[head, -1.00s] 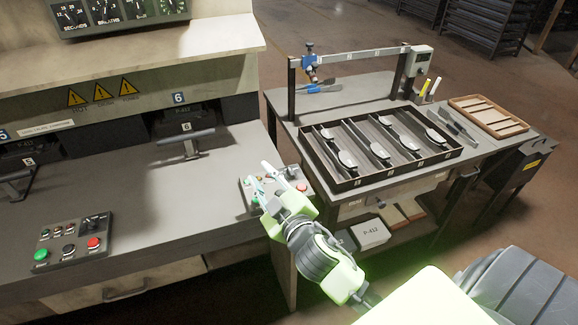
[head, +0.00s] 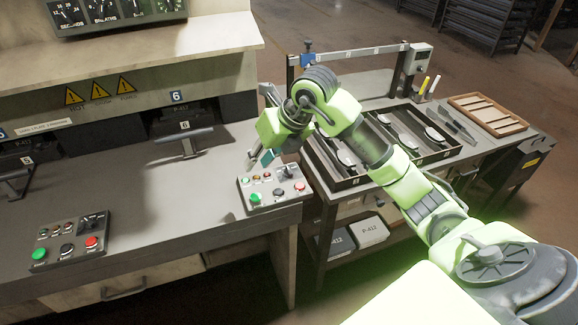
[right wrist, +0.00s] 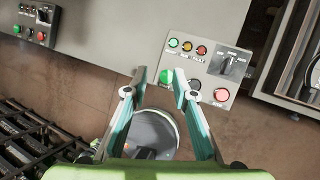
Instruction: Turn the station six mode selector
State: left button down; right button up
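The station six control box (head: 273,190) sits at the right front corner of the grey bench. It has coloured lights and push buttons. Its mode selector (head: 287,172) is a dark knob on the upper right of the box; it also shows in the right wrist view (right wrist: 229,67). My right gripper (right wrist: 160,78) is open and empty, its fingertips spread at the box's left edge in that view, near the green button and left of the selector. In the head view it hangs behind and above the box, partly hidden by its own arm. My left gripper is not in view.
A similar control box (head: 70,240) lies further left on the bench. The station six lever (head: 185,142) stands behind. A side table at right holds a divided tray (head: 440,150) of brake shoes, partly covered by my right arm. The bench between the boxes is clear.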

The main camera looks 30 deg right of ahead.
jog(key=s+d+r+m+h, duration=0.2)
jog(key=d+h, duration=0.2)
jog(key=d, duration=0.6)
jog(key=g+p, duration=0.1)
jog(key=p, duration=0.2)
send_near(289, 169)
jog(key=x, duration=0.6)
jog(key=shift+f, duration=0.3)
jog(key=shift+x, duration=0.8)
grip_shut()
